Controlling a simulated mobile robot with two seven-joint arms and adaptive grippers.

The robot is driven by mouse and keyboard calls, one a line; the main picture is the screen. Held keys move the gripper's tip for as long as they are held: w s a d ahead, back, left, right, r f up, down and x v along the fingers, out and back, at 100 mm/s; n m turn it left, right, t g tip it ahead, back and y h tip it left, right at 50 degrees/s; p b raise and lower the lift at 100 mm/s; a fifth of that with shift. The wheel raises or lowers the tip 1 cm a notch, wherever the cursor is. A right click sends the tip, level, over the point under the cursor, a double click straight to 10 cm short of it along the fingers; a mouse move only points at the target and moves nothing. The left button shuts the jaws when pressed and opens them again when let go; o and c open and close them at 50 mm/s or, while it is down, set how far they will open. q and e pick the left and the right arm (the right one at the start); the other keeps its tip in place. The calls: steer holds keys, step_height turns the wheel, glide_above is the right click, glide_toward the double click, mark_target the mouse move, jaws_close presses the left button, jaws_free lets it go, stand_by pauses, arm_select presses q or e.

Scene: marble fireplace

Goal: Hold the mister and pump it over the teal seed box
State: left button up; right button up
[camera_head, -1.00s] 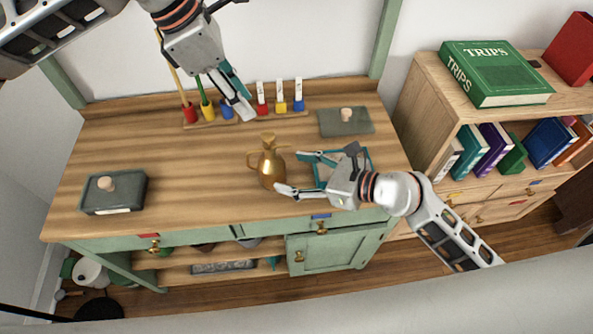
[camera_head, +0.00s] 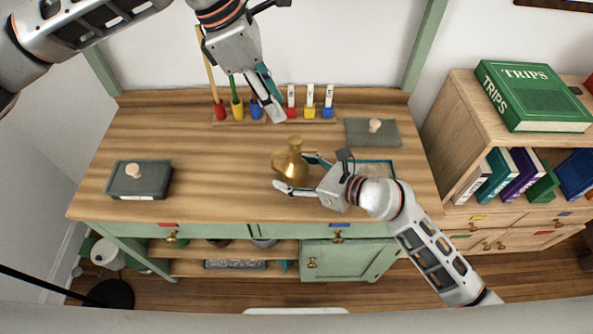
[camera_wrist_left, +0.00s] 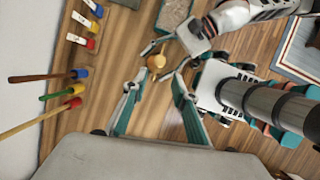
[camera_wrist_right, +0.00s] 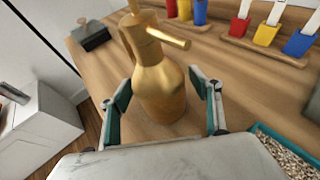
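The mister (camera_head: 291,163) is a brass bottle with a spout and handle, upright on the wooden worktop. My right gripper (camera_head: 291,171) is open with its fingers on either side of the mister's body. The right wrist view shows the mister (camera_wrist_right: 160,90) between the fingers, with gaps visible at its sides. The teal seed box (camera_head: 377,167) is just right of the mister, partly hidden by my right gripper. Its seeds and teal rim (camera_wrist_right: 262,130) show in the right wrist view. My left gripper (camera_head: 277,106) is open and empty above the back of the worktop; its fingers (camera_wrist_left: 157,105) are spread.
A lidded dark box (camera_head: 140,180) is at the left, a grey slab with a knob (camera_head: 372,132) at the back right. The worktop's left middle is clear. A bookshelf (camera_head: 460,120) stands right.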

arm_select(q)
steer(key=shift+c, duration=0.4)
arm_select(e)
steer(key=c, duration=1.4)
arm_select(q)
jaws_close()
